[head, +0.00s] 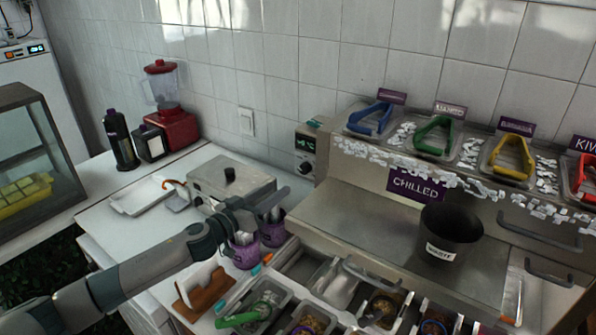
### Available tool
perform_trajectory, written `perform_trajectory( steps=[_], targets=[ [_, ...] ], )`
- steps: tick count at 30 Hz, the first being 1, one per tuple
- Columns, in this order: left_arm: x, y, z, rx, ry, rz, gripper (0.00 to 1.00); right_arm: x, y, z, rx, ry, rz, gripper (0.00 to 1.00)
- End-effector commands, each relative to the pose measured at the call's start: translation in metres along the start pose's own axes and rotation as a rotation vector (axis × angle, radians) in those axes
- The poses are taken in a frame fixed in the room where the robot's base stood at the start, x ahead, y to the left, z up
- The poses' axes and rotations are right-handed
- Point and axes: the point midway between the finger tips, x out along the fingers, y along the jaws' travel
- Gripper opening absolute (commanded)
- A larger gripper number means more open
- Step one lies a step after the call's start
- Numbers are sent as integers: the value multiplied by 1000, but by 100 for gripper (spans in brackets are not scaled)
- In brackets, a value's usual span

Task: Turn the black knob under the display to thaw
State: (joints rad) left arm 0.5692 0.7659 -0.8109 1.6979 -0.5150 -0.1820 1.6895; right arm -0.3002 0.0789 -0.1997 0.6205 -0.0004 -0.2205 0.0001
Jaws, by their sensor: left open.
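The black knob (305,168) sits on the small metal control panel at the left end of the chilled topping unit, just below a small lit display (304,143). The display's text and the knob's markings are too small to read. My left arm reaches in from the lower left. My left gripper (276,202) is open and empty, in front of the panel, to the left of and lower than the knob, apart from it. My right gripper is not in view.
A metal box with a black lid knob (230,174) and purple cups (272,232) are close to my left gripper. A black waste bin (450,230) stands on the steel counter. Topping tubs (264,303) line the front. The steel top left of the bin is clear.

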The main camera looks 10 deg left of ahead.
Motion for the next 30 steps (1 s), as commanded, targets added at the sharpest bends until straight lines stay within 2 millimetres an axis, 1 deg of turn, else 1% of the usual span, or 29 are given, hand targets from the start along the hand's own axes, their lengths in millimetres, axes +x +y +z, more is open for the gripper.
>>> perform_trajectory(
  steps=[1,3,15,18,22,30],
  targets=[
    [11,1,-4,0,2,0,45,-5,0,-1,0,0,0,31],
    [23,1,-4,0,2,-1,45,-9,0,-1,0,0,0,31],
    [87,1,-2,-2,1,0,45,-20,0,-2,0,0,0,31],
    [98,0,-1,-1,2,0,45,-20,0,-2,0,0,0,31],
    [107,0,-1,-1,1,-1,45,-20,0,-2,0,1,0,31],
    [112,0,0,0,0,0,45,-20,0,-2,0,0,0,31]
  ],
)
